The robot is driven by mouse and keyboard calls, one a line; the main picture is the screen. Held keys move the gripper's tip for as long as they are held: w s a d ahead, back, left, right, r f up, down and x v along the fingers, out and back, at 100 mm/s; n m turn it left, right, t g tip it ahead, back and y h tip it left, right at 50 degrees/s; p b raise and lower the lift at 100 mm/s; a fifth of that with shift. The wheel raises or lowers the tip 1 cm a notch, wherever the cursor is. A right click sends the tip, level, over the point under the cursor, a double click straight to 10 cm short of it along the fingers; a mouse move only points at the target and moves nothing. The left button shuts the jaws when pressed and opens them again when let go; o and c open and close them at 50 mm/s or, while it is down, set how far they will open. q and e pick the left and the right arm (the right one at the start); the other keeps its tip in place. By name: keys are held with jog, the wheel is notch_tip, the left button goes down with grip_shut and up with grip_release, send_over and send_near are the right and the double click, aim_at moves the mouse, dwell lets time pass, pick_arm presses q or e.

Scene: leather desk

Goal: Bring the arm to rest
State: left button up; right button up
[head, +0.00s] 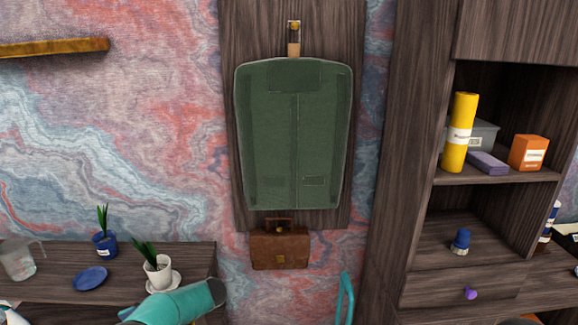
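Neither of my grippers shows in the head view. A teal arm part of mine, with a grey end, comes in at the bottom left, in front of the left desk (50,290). The gripper of that arm is not visible.
A green garment bag (294,135) hangs on a wooden panel above a brown briefcase (280,248). Potted plants (158,270) and a blue saucer (90,279) stand on the left desk. The right shelf (495,176) holds a yellow roll (459,132) and an orange box (528,153).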

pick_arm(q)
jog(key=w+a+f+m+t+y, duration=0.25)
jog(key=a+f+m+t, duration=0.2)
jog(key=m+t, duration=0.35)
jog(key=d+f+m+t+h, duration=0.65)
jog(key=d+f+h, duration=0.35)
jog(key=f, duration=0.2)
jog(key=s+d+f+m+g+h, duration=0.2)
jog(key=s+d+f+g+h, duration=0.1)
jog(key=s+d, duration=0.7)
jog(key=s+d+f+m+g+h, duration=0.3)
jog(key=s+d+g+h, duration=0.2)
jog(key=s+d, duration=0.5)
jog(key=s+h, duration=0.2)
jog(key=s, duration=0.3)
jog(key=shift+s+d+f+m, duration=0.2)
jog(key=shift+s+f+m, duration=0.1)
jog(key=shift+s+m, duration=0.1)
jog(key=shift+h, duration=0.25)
